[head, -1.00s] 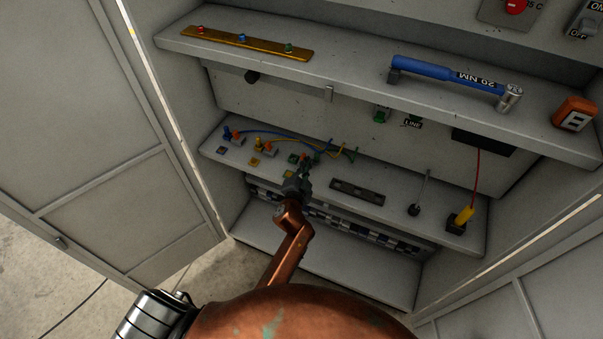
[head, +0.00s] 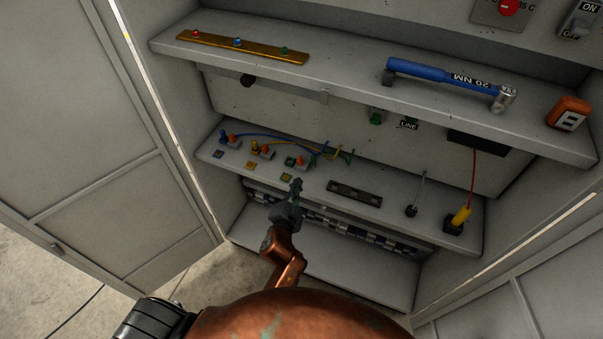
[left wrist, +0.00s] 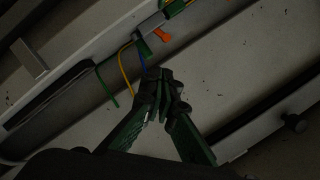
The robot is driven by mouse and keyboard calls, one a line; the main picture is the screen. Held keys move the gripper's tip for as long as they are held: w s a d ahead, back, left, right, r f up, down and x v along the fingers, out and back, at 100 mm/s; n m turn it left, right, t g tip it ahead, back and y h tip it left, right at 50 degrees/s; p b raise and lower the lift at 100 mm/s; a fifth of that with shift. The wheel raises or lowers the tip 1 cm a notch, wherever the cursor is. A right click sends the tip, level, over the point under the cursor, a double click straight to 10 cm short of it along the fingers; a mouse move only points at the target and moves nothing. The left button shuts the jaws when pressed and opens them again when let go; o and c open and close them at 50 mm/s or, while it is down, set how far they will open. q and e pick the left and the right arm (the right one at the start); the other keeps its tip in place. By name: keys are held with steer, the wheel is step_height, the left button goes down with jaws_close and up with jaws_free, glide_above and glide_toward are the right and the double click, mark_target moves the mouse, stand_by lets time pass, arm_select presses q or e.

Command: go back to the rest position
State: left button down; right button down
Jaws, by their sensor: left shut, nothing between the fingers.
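My left gripper (head: 296,186) is shut and empty in front of the lower shelf (head: 310,190), in the head view. In the left wrist view its green fingers (left wrist: 164,100) meet at the tips. Just beyond it on the shelf stands a grey connector with an orange lever (head: 300,161), with wires behind it; a connector with an orange lever (left wrist: 160,34) also shows in the left wrist view. The fingertips look apart from it. My copper-coloured arm reaches up from the bottom of the head view. My right gripper is not in view.
The upper shelf holds a brass bar (head: 240,44), a blue torque wrench (head: 445,82) and an orange device (head: 568,113). Cabinet walls stand on both sides.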

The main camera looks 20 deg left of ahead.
arm_select(q)
steer(key=s+a+f+n+g+y, duration=0.1)
steer(key=s+a+f+n+g, duration=0.2)
steer(key=s+a+f, duration=0.4)
steer(key=s+a+f+n+g, duration=0.3)
steer(key=s+a+g, duration=0.15)
steer(key=s, duration=0.35)
steer(key=s+f+n+g+h, duration=0.1)
steer(key=s+f+g, duration=0.1)
steer(key=s, duration=0.7)
steer(key=s+f+n+g+h, duration=0.1)
steer(key=s+f+g+h, duration=0.15)
steer(key=s, duration=0.65)
step_height(320, 180, down, 31)
steer(key=s+d+g, duration=0.2)
steer(key=s, duration=0.1)
steer(key=s+f+m+g, duration=0.1)
steer(key=s+f, duration=1.5)
steer(key=s, duration=0.2)
steer(key=shift+s+f, duration=0.25)
steer(key=shift+f, duration=0.1)
steer(key=shift+d, duration=0.1)
